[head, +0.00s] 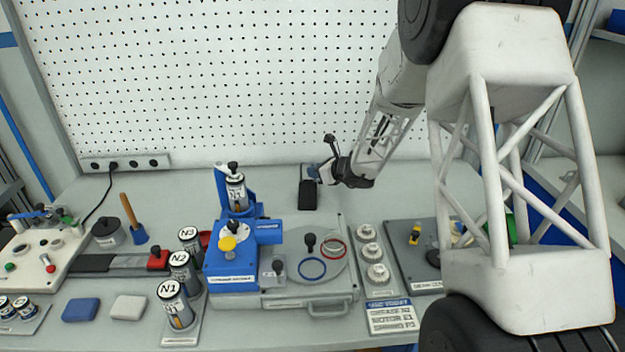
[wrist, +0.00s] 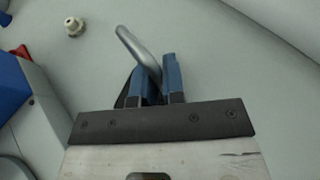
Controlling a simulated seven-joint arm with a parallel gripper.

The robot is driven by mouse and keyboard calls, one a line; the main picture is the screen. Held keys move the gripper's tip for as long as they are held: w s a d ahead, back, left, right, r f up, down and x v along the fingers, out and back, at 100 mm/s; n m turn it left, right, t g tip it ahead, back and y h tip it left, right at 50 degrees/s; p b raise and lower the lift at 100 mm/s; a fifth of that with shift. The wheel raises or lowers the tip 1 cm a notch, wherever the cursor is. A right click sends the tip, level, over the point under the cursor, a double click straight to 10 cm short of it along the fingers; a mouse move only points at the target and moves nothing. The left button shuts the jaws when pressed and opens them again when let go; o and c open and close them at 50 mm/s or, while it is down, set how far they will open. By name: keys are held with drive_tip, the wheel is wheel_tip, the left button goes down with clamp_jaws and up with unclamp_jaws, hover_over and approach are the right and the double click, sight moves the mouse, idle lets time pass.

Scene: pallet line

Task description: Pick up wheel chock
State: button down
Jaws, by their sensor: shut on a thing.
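The wheel chock (head: 308,195) looks like a dark block at the back of the bench, near the pegboard wall. My gripper (head: 314,171) is at its upper end in the head view, coming from the right. In the wrist view my gripper (wrist: 160,75) has its two blue fingers close together, shut on a grey curved metal bar (wrist: 133,42), which seems to be the chock's handle. A dark part of the chock (wrist: 121,98) shows beside the left finger. The rest of it is hidden by the fingers and the gripper's body. I cannot tell whether it touches the bench.
A blue fixture (head: 232,262) holding a canister stands left of the chock. A grey plate (head: 335,295) with rings lies in front. A power strip (head: 125,162) is at the back left. A small pale knob (wrist: 74,26) lies on the bench in the wrist view.

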drive_tip(key=shift+r, duration=5)
drive_tip(key=shift+d, duration=0.15)
